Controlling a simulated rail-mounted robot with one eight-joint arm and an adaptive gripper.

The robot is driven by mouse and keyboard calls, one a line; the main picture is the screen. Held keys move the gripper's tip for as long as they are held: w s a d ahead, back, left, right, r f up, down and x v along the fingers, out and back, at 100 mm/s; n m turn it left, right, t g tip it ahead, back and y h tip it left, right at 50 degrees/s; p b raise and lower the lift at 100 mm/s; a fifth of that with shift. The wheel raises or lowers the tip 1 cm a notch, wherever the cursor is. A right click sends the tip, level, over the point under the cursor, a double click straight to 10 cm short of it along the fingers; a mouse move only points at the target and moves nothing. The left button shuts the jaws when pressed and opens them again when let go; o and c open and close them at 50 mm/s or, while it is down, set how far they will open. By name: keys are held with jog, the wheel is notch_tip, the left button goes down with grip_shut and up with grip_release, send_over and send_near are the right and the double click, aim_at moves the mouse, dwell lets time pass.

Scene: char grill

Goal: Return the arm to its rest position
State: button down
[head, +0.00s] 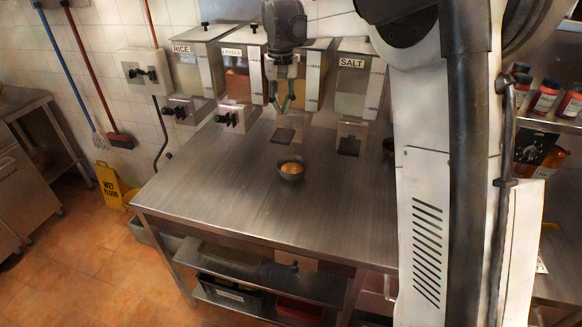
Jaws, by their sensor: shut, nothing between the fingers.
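My gripper (285,103) hangs at the end of my arm in the upper middle of the head view, above the back of the steel table (215,190). Its fingers point down and are shut with nothing seen between them. It is in front of the row of dispensers and apart from the table top. My arm reaches in from the upper right, and its column hides the right part of the view.
A small dark bowl (291,170) with orange-yellow contents stands on the table below my gripper. Behind are the rice dispenser (199,68), lentils dispenser (238,72) and salt dispenser (353,85). Spice jars (545,97) stand on a right shelf. The table's front is clear.

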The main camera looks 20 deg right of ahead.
jog(key=shift+r, duration=0.45)
jog(key=shift+s, duration=0.1)
jog(key=s+t+b, duration=0.3)
jog(key=s+b, duration=0.3)
jog(key=s, duration=1.3)
jog(key=s+f+t+b, duration=0.4)
jog(key=s+f+b, duration=0.1)
jog(key=s+f, duration=0.9)
jog(key=s, duration=0.3)
jog(key=shift+s+n, duration=0.2)
jog(key=shift+n, duration=0.1)
